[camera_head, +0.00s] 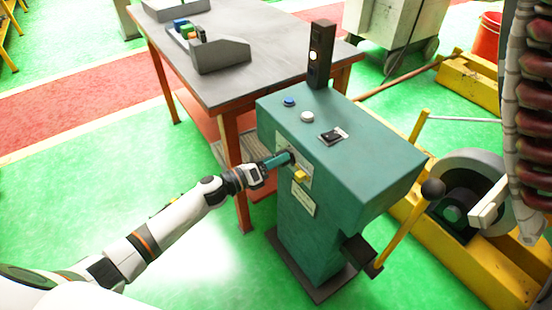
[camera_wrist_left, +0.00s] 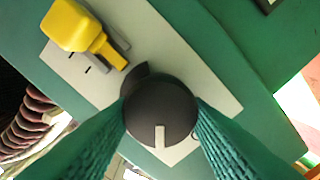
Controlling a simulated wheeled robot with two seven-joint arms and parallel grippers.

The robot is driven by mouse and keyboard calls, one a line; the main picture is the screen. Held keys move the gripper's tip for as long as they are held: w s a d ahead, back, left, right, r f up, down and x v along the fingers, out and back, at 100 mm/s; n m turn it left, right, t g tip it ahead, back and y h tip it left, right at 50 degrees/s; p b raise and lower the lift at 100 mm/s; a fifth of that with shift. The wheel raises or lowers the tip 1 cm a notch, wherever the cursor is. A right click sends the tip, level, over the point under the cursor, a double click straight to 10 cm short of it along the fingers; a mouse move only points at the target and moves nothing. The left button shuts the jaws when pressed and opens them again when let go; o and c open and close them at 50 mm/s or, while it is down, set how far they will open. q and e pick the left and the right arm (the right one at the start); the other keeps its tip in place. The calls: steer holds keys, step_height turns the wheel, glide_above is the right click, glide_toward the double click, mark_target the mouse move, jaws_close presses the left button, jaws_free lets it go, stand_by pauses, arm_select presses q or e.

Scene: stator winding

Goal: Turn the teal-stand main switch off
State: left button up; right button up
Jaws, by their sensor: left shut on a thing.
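The teal stand (camera_head: 345,165) stands in the middle of the head view. A pale plate on its front carries a dark round knob (camera_head: 288,157) and, beside it, a yellow lever (camera_head: 300,176). In the left wrist view the knob (camera_wrist_left: 160,105) has a white mark pointing toward the bottom of the picture. The yellow lever (camera_wrist_left: 80,28) shows at upper left there. My left gripper (camera_head: 276,161) has its teal fingers shut on the knob, one on each side. The fingers hide parts of the knob's sides. My right gripper does not show.
The stand's top has a blue button (camera_head: 289,102), a white button (camera_head: 307,117), a black rocker (camera_head: 333,136) and a signal tower (camera_head: 320,54). A grey table (camera_head: 240,85) stands behind. A yellow ball-topped lever (camera_head: 405,225) stands at right. Green floor is open at left.

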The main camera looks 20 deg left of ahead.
arm_select(q)
steer(key=shift+w+a+f+n+p, duration=0.1)
steer(key=shift+n+p, duration=0.45)
steer(key=shift+n, duration=1.7)
steer(key=shift+f+n+p, duration=0.1)
steer(key=shift+n+p, duration=0.4)
steer(key=shift+n, duration=1.75)
steer(key=o, duration=1)
steer(key=shift+c, duration=0.2)
steer(key=b+v, duration=0.1)
steer(key=v, duration=1.1)
